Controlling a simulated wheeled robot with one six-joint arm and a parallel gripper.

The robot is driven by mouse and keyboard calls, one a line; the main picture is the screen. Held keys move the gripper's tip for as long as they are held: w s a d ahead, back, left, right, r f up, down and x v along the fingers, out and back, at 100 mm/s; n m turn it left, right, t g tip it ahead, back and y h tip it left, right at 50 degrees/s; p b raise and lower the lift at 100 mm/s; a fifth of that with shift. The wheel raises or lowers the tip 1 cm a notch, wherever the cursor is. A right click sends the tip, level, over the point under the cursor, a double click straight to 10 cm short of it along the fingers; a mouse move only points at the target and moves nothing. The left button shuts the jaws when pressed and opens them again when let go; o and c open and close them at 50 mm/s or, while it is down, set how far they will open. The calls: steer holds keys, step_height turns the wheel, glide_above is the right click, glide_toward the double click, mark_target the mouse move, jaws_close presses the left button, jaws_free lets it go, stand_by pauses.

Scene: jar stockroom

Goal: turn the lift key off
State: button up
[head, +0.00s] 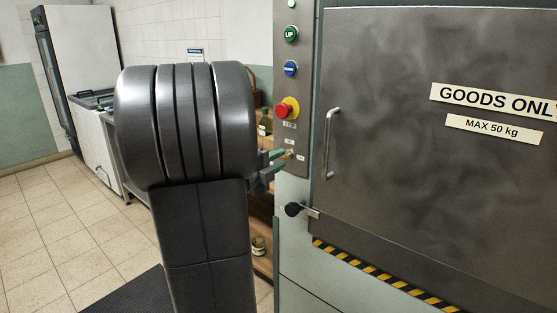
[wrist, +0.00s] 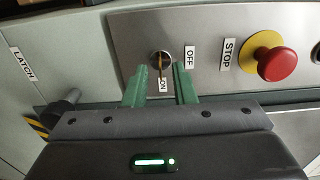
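The lift key (wrist: 160,64) is a thin brass key in a round lock on the steel control panel. In the wrist view its bow lines up with the ON label (wrist: 163,86), and the OFF label (wrist: 189,57) is to its right. My gripper (wrist: 160,72) is open, with one green finger on each side of the key and a visible gap to both. In the head view my gripper (head: 280,160) reaches the panel from the left, at the small brass key (head: 290,154). Whether the fingers are deep enough to overlap the key is hard to tell.
A red stop button on a yellow base (head: 287,108) sits above the key, with blue (head: 290,69) and green UP (head: 291,34) buttons higher. The lift door (head: 430,150) with its handle (head: 329,145) is to the right. A black latch knob (head: 293,209) juts out below.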

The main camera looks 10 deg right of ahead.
steer(key=shift+w+d, duration=0.2)
steer(key=shift+d, duration=0.1)
jaws_close()
